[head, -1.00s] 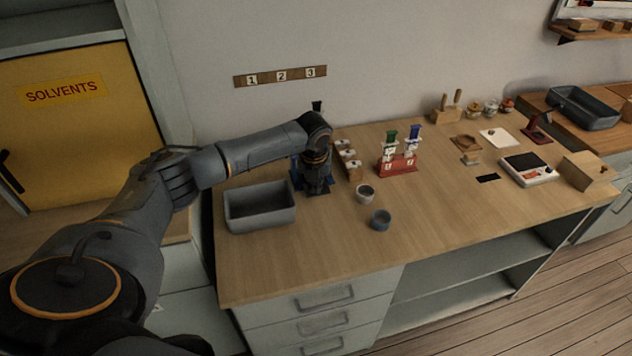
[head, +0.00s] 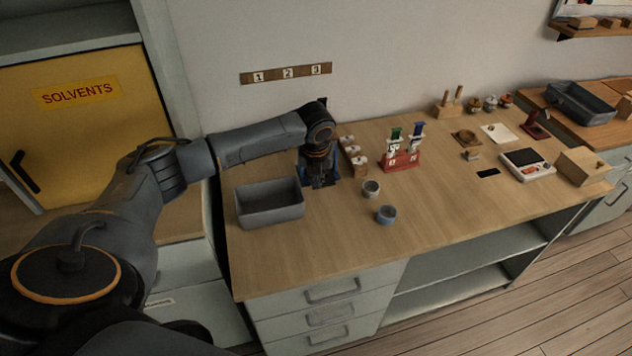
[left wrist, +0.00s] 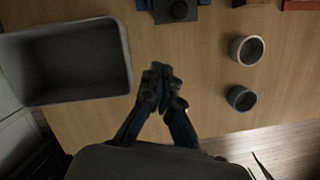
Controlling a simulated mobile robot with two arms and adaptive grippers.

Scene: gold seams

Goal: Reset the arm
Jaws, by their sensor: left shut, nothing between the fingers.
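My left arm reaches in from the left in the head view, over the workbench (head: 330,247). My left gripper (head: 321,184) points down above the bench, just right of the grey bin (head: 270,218). In the left wrist view the gripper (left wrist: 160,72) has its fingertips together with nothing between them, over bare wood. The grey bin (left wrist: 65,62) is to its left there. My right gripper is in neither view.
Two small cups, one pale (head: 370,188) and one blue (head: 386,214), stand right of the gripper. A red rack (head: 402,163) holds a green-topped and a blue-topped item. A scale (head: 527,163) and a wooden box (head: 583,168) stand farther right. The bench front is clear.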

